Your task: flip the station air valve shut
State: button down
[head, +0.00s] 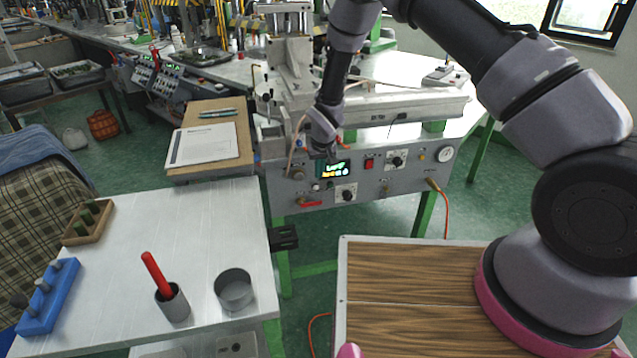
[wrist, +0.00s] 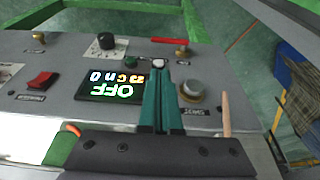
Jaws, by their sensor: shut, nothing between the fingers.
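The air valve is a small red lever (head: 311,204) at the lower left of the grey station panel (head: 405,178). The lever lies roughly level. In the wrist view, which looks upside down, the red lever (wrist: 168,41) runs sideways from a brass fitting (wrist: 181,51). My gripper (head: 324,170) is in front of the panel's left part, above the lever, beside the lit display. In the wrist view its green fingers (wrist: 159,82) are together and empty, with their tips by a pale round button (wrist: 158,64). The fingers appear apart from the lever.
The lit display (wrist: 112,88) reads OFF in its large line. A black knob (wrist: 106,41), a red switch (wrist: 43,80) and a brass knob (wrist: 191,91) sit around it. A white table (head: 150,235) with a grey cup (head: 234,289) stands left; a wood-topped surface (head: 420,270) is in front.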

send_near(311, 203)
jog(key=w+f, duration=0.1)
jog(key=w+d+f, duration=0.1)
jog(key=f, duration=0.3)
jog(key=shift+w+d, duration=0.25)
jog(key=shift+w, duration=0.15)
jog(key=shift+f, duration=0.65)
